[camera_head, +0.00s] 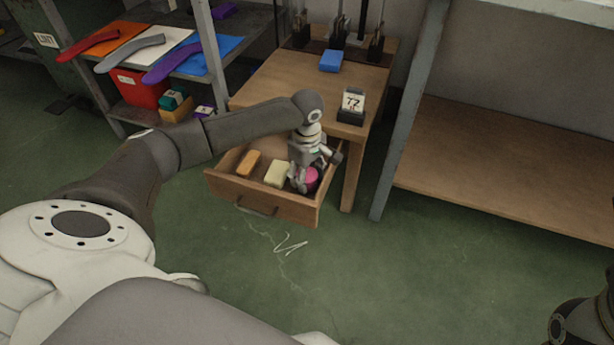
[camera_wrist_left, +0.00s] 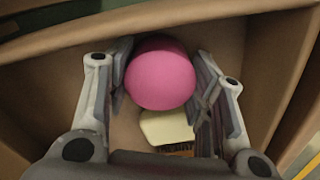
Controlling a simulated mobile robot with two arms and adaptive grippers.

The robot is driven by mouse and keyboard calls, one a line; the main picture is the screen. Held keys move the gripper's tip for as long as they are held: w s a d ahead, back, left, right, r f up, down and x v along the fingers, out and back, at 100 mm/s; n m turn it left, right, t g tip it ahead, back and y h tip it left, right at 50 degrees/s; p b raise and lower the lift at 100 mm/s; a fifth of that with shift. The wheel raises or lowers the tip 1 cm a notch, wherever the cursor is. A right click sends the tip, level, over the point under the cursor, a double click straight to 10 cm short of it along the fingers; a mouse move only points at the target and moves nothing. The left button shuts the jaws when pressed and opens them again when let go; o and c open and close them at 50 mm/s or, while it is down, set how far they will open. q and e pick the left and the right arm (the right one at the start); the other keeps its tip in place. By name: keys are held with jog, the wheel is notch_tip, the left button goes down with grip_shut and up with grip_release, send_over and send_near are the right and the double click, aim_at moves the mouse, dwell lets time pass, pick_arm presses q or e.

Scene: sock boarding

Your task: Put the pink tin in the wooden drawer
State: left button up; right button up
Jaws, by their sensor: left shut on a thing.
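The wooden drawer (camera_head: 285,208) is pulled open from the wooden bench and shows its bare floor in the left wrist view (camera_wrist_left: 60,72). My left gripper (camera_head: 304,181) reaches down into its right part. In the left wrist view my left gripper (camera_wrist_left: 160,78) has its fingers on both sides of the rounded pink tin (camera_wrist_left: 160,72) and is shut on it. The pink tin (camera_head: 312,177) is inside the drawer walls, partly hidden by the gripper in the head view. I cannot tell whether it touches the drawer floor. My right gripper is out of view.
A cream block (camera_head: 277,174) and an orange block (camera_head: 248,162) lie in the drawer left of the tin. A number stand (camera_head: 352,108) and a blue block (camera_head: 331,61) are on the bench top. A shelf post (camera_head: 402,120) stands close right of the bench.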

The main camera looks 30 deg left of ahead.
pick_arm(q)
jog(key=o, duration=1)
jog(key=shift+f, duration=0.1)
